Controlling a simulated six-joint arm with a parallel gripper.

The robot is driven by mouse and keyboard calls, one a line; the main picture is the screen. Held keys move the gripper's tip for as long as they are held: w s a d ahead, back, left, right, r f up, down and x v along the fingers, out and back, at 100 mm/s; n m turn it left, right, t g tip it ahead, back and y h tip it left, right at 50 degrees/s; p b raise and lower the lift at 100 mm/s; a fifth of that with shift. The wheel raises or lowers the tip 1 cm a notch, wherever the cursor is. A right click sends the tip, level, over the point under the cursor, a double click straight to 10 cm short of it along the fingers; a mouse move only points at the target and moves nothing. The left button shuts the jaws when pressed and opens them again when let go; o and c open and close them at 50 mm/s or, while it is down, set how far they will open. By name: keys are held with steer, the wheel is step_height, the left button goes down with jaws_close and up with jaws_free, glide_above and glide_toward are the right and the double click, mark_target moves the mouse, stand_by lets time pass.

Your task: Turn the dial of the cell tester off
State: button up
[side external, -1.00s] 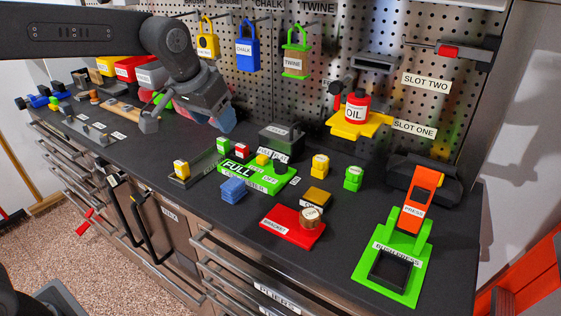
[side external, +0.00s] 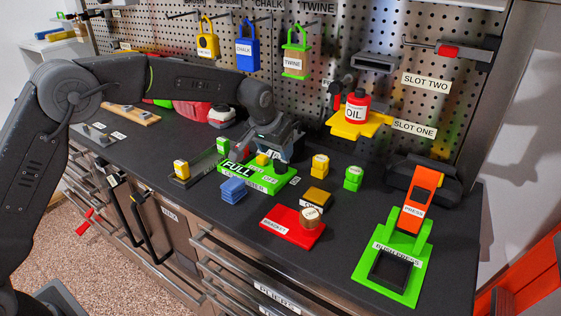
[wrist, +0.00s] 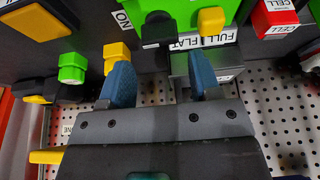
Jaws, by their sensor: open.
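The cell tester is a green block (side external: 283,183) on the bench with a FULL/FLAT label. It appears upside down at the top of the wrist view (wrist: 186,10). A yellow piece (wrist: 211,20) stands on it. Beside that is a dark knob (wrist: 158,30), which looks like the dial; its exact setting cannot be told. My gripper (side external: 277,157) is over the back of the tester and hides the dial in the side view. In the wrist view, its blue fingers (wrist: 161,84) are apart with nothing held between them, close to the tester's label side.
A yellow block (side external: 320,164) and a green block (side external: 353,178) stand right of the tester. A blue block (side external: 233,190) and a red bracket base (side external: 290,228) lie in front. The bush press (side external: 386,268) is far right. The pegboard (side external: 330,40) rises behind.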

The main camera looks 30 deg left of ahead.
mark_target(280, 161)
steer(key=x, duration=0.5)
steer(key=shift+w+f, duration=0.15)
steer(key=shift+f, duration=0.25)
steer(key=c, duration=0.6)
